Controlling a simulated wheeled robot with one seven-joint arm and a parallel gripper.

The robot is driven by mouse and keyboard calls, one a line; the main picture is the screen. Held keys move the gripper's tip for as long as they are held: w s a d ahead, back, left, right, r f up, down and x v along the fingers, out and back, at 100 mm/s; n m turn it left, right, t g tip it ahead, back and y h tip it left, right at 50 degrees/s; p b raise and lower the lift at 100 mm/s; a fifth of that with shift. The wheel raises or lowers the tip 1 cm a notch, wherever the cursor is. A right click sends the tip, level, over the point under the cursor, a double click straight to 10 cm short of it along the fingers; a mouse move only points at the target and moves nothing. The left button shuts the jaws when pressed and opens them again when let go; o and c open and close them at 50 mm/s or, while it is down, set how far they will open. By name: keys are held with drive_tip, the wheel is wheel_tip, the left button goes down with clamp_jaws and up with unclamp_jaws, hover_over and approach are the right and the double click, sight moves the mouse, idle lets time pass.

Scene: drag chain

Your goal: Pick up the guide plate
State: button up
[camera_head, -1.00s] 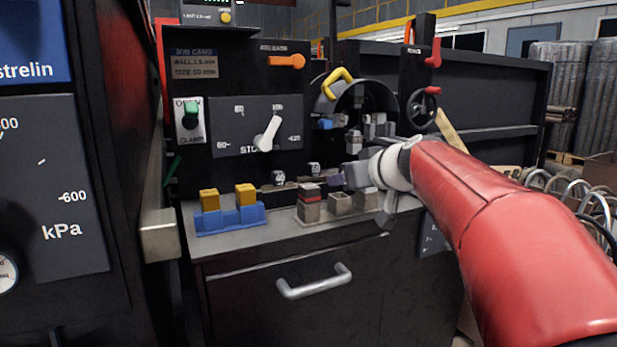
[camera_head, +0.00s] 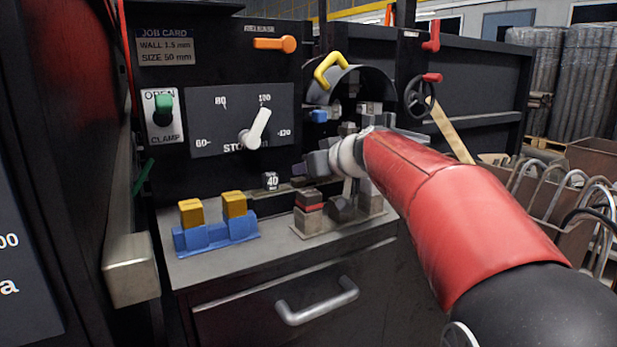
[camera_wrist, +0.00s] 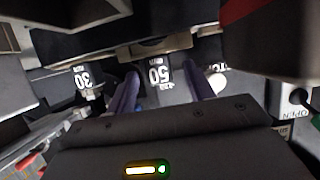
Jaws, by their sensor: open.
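No part is labelled as the guide plate, so I cannot tell for sure which one it is. A dark piece with a white 50 (camera_wrist: 160,92) shows upside down in the wrist view, between the two purple fingers of my gripper (camera_wrist: 162,70). The fingers are apart, one on each side of it; I see no firm contact. A similar piece marked 30 (camera_wrist: 88,80) lies left of it. In the head view, a piece marked 40 (camera_head: 271,181) stands at the back of the bench, left of my gripper (camera_head: 316,163). My wrist hides the 50 piece there.
The job card (camera_head: 165,47) reads wall 1.5 mm, size 50 mm. A blue holder (camera_head: 215,236) with yellow blocks stands at the front left of the bench. A block with a red band (camera_head: 308,205) stands below my gripper. A white lever (camera_head: 255,130) juts out from the panel.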

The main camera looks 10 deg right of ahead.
drive_tip(key=x, duration=0.4)
drive_tip(key=shift+p, duration=0.35)
clamp_jaws()
wheel_tip(320, 180, up, 20)
drive_tip(key=p, duration=0.7)
drive_tip(key=c, duration=0.7)
unclamp_jaws()
drive_tip(key=shift+c, duration=0.2)
clamp_jaws()
